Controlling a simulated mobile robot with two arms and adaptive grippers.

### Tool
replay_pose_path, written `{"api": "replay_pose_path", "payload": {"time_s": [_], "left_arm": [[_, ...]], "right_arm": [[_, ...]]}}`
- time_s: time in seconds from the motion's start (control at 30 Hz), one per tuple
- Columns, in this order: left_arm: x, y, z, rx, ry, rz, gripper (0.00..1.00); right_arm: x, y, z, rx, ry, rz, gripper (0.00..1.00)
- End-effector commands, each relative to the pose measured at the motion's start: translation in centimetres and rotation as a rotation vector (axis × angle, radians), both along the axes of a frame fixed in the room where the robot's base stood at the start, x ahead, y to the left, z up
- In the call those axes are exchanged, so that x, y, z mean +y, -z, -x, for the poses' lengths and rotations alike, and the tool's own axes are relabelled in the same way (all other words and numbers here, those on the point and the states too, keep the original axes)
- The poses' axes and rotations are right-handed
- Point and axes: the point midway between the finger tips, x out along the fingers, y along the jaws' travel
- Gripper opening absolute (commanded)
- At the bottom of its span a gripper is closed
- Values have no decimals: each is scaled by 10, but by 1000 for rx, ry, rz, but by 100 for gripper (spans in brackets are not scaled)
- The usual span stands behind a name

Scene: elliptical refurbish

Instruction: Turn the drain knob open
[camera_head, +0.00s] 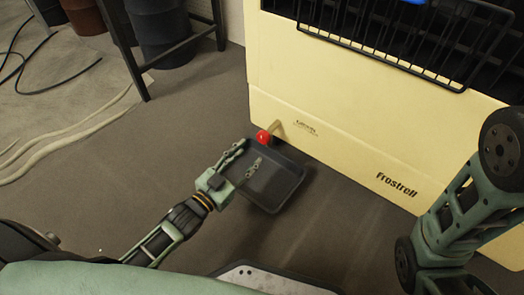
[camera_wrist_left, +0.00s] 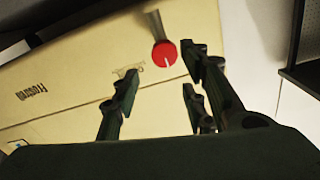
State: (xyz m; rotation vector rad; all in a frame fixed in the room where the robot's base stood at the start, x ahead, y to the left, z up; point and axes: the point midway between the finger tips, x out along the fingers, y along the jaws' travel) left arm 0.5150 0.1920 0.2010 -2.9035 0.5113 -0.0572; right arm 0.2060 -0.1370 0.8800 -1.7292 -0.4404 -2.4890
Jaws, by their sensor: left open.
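The red round drain knob (camera_head: 263,137) sticks out low on the front of the cream freezer (camera_head: 340,150), on a short spout. It also shows in the left wrist view (camera_wrist_left: 164,54), with a white mark on its red face. My left gripper (camera_head: 248,156) is open and empty, just short of the knob and below it in the head view. In the left wrist view its fingers (camera_wrist_left: 160,75) are spread, and the knob appears beyond them, nearer the right-hand fingers. I see no contact. My right arm shows at the right edge, but its gripper is out of view.
A dark shallow tray (camera_head: 294,190) lies on the floor under the knob, below my left gripper. A black wire rack (camera_head: 400,40) hangs on the freezer above. A dark metal stand (camera_head: 138,75) and barrels are at upper left.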

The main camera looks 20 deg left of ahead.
Motion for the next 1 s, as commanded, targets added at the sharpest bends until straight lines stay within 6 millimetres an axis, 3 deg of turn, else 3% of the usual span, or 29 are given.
{"api": "replay_pose_path", "payload": {"time_s": [0.5, 0.87, 1.0], "left_arm": [[-23, 5, -65, 2, -1, -2, 40], [-25, 2, -71, 5, -1, -2, 40], [-25, 2, -71, 5, -1, -2, 29]], "right_arm": [[0, 46, 1, -3, 0, 0, 0], [0, 48, 1, -4, 0, 0, 0], [0, 48, 1, -4, 0, 1, 0]]}}
